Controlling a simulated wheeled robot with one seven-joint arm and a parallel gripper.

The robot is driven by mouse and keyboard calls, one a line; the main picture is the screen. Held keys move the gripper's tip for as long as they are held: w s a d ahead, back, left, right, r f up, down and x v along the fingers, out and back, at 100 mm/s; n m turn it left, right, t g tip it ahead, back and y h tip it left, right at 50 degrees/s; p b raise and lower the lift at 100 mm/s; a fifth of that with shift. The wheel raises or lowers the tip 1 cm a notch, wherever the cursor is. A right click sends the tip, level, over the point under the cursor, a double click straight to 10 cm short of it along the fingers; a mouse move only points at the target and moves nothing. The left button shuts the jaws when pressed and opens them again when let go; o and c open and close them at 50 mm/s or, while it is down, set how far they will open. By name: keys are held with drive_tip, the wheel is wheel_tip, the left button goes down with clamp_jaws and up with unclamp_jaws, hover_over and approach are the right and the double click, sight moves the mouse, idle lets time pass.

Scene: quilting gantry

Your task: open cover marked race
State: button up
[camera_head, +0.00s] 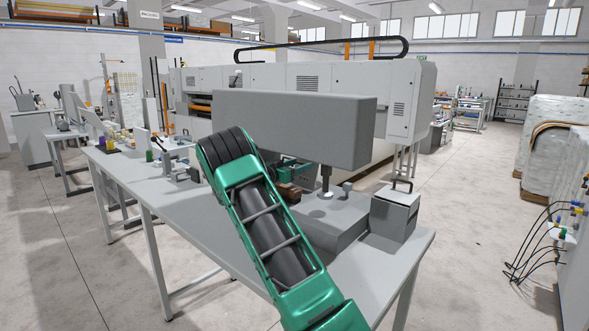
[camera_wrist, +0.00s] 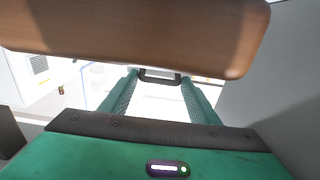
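I cannot read a "race" mark in either view. In the wrist view a small dark handle (camera_wrist: 160,76) shows between the far ends of my two green fingers; I cannot tell whether they touch it. My gripper (camera_wrist: 159,84) is open, its fingers apart. A brown bar (camera_wrist: 140,35) crosses the top of that view, close to the camera. In the head view my gripper (camera_head: 290,166) is partly hidden behind my forearm, under the arm of the grey sewing machine (camera_head: 300,120). A brown piece (camera_head: 288,192) shows just below it.
The machine's bed (camera_head: 340,222) lies on a long grey table (camera_head: 185,205). A grey box (camera_head: 396,212) with a dark handle stands at its right end. A presser post (camera_head: 326,180) hangs over the bed. Small items (camera_head: 170,160) stand on the table's left part.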

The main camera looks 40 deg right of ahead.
drive_tip(key=c, duration=0.8)
drive_tip(key=a, duration=0.1)
drive_tip(key=a+f, duration=0.1)
drive_tip(key=a, duration=0.1)
drive_tip(key=shift+a+f, duration=0.15)
drive_tip(key=shift+c, duration=0.2)
drive_tip(key=shift+s+a+f, duration=0.15)
drive_tip(key=shift+a+f, duration=0.05)
drive_tip(key=shift+f, duration=0.1)
drive_tip(key=o, duration=1.2)
drive_tip(key=shift+c, duration=0.2)
drive_tip(key=shift+o, duration=0.9)
drive_tip(key=shift+d+f, duration=0.1)
drive_tip(key=shift+f, duration=0.05)
drive_tip(key=shift+r, duration=0.25)
drive_tip(key=shift+a, duration=0.25)
drive_tip(key=a, duration=1)
drive_tip(key=shift+s+a, duration=0.15)
drive_tip(key=shift+s, duration=0.15)
